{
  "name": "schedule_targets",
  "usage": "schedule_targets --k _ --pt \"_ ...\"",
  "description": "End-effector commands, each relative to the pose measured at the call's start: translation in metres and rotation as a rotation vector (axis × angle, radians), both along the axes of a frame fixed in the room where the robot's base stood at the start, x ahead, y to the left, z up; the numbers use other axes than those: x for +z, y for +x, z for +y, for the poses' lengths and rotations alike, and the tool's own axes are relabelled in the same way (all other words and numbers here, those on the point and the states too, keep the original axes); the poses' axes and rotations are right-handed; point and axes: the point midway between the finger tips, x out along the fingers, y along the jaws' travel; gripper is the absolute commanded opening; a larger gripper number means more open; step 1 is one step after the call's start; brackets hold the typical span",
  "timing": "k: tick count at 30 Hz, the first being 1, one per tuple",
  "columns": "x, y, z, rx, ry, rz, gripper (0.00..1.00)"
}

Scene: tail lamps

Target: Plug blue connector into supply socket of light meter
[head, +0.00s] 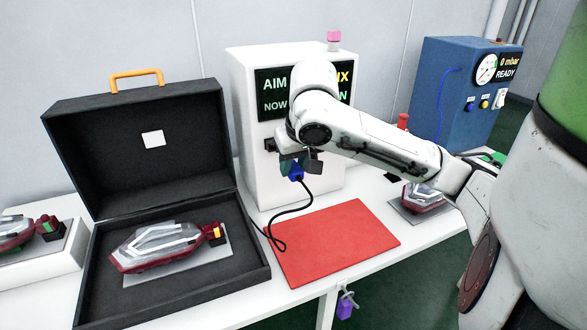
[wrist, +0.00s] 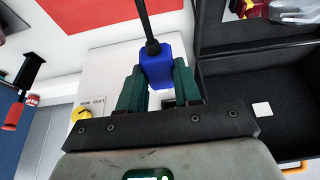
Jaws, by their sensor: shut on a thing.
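My gripper (head: 300,163) is shut on the blue connector (head: 296,172) in front of the light meter (head: 252,95), a white box with a dark screen. In the wrist view, the blue connector (wrist: 157,70) sits between the two green fingers of my gripper (wrist: 158,84). A black cable (head: 303,203) runs from the connector down to the red mat. A dark socket-like part (head: 269,145) shows on the meter's front, left of the gripper. My gripper hides the front beside it, so I cannot tell whether the connector touches a socket.
A red mat (head: 335,245) lies on the white table in front of the meter. An open black case (head: 88,235) with a tail lamp (head: 165,248) stands to the left. A blue box with a gauge (head: 455,90) and another lamp (head: 425,197) are to the right.

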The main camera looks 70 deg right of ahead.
Motion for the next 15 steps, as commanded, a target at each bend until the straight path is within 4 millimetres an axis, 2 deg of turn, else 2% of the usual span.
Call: schedule_targets --k 11,15 --pt "-0.0001 0.0000 0.0031 0.005 0.004 -0.001 0.02" --pt "0.0003 0.0070 -0.0056 0.004 0.000 -0.001 0.02"
